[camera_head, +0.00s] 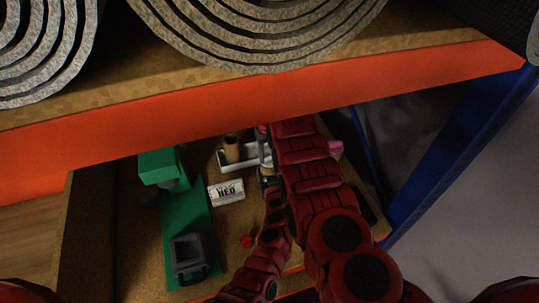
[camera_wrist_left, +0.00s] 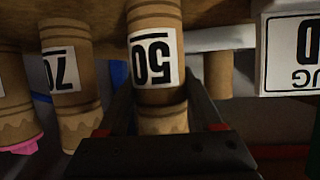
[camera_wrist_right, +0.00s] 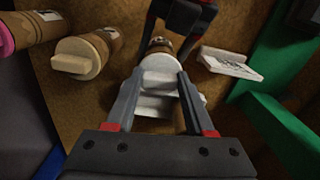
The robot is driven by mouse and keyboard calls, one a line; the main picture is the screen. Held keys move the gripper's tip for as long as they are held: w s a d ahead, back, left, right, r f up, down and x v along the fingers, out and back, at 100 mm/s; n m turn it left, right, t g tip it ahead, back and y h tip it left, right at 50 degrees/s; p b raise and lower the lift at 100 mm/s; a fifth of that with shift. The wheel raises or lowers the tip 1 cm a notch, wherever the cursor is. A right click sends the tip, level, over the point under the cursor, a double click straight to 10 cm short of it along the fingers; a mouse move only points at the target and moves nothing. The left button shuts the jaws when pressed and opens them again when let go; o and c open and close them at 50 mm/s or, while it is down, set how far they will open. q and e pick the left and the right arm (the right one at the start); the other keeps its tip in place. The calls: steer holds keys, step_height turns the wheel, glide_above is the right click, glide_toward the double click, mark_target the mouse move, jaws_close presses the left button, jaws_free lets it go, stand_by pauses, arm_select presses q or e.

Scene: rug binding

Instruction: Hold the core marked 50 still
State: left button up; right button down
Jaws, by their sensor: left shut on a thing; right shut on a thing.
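The core marked 50 (camera_wrist_left: 155,95) is a brown tube with a white label. It stands between the fingers of my left gripper (camera_wrist_left: 163,112), which is shut on it. Its label reads upside down in the left wrist view. In the right wrist view the core (camera_wrist_right: 160,46) is mostly hidden behind a pale, stepped plug (camera_wrist_right: 160,82). My right gripper (camera_wrist_right: 160,92) has its fingers on both sides of that plug and is shut on it. My left gripper (camera_wrist_right: 180,18) also shows there, beyond the plug. In the head view my arms hide the core.
A core marked 70 (camera_wrist_left: 66,75) is beside it, with a pink-ended piece (camera_wrist_left: 18,147) farther left. Another brown tube (camera_head: 232,148) stands nearby. A rug card (camera_head: 226,191) and a green machine (camera_head: 187,235) are left of my arms. An orange shelf edge (camera_head: 250,98) overhangs the bench.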

mark_target(269, 156)
steer(key=shift+r, duration=3.9)
arm_select(q)
steer(key=o, duration=1.5)
